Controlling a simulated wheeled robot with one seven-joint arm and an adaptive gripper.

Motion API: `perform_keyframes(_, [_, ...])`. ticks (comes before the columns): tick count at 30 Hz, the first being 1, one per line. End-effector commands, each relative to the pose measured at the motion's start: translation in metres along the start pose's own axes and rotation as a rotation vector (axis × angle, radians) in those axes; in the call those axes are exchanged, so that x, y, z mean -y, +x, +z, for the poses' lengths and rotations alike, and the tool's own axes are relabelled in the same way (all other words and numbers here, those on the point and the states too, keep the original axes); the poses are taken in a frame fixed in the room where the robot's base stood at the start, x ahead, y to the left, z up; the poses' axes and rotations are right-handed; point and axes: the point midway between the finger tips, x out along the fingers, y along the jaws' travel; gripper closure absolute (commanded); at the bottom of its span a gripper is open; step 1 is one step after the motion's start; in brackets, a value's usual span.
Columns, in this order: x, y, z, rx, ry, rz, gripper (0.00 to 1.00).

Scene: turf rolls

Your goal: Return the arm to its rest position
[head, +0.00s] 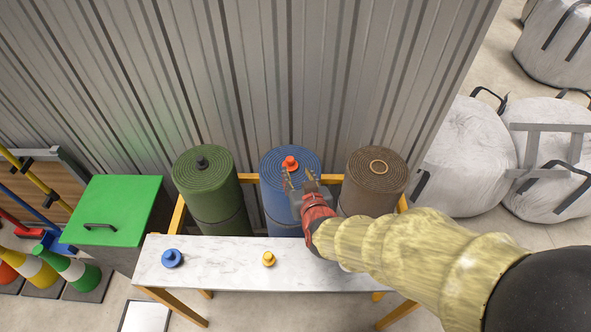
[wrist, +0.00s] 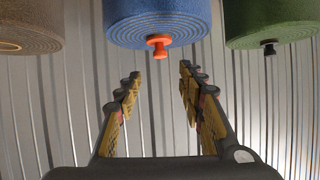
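My gripper (head: 298,180) is at the end of my yellow-sleeved arm, in front of the blue turf roll (head: 307,160). In the wrist view its two fingers (wrist: 158,95) are spread apart with nothing between them. An orange-red knob (head: 290,163) sits on top of the blue roll; it also shows in the wrist view (wrist: 158,45), beyond the fingertips and apart from them. The green roll (head: 215,195) at the left has a black knob (head: 201,163) on top. The brown roll (head: 375,180) at the right has a tan ring on top and no knob in it.
A white marble-topped bench (head: 220,262) stands before the rolls, with a blue knob (head: 172,258) and a yellow knob (head: 268,259) on it. A green-lidded box (head: 115,205) and striped cones (head: 65,265) are at the left. White bulk bags (head: 465,160) stand right. A corrugated wall (head: 230,70) is behind.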

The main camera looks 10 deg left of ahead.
Motion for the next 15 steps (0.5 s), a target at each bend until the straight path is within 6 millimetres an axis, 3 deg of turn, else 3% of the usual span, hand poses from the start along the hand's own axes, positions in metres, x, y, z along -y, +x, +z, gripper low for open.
perform_keyframes(15, [0.0000,-0.0090,0.0005,0.001,0.001,0.000,0.61])
